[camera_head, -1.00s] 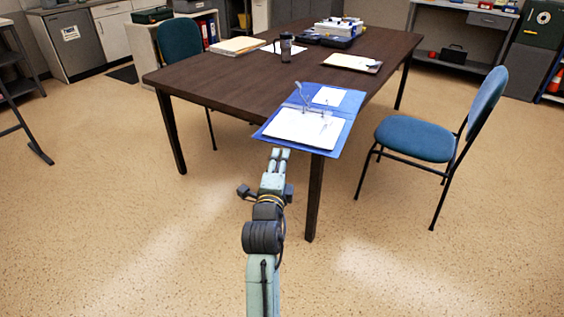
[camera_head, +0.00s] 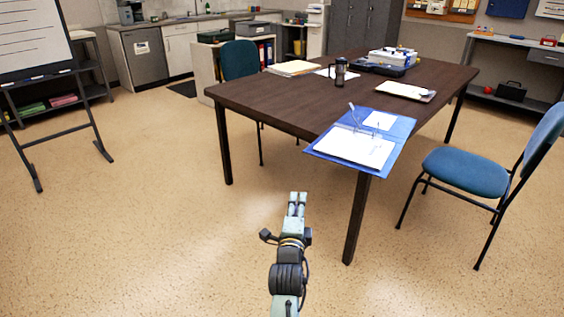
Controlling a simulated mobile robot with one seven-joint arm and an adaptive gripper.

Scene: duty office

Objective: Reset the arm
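My gripper (camera_head: 297,198) is at the lower middle of the head view, at the end of my arm. It points away from me over the bare floor, to the left of the table's near leg. Its two fingers lie close together with a thin dark line between them. I see nothing held between them, but the tips are small. The gripper shows apart from the table (camera_head: 270,98) and from the open blue binder (camera_head: 398,128) at the table's near corner.
A blue chair (camera_head: 465,172) stands right of the table, another (camera_head: 240,60) behind its left end. A whiteboard stand (camera_head: 95,130) is at the left. A dark mug (camera_head: 340,72), a clipboard (camera_head: 405,91) and papers lie on the table. The floor at left and front is clear.

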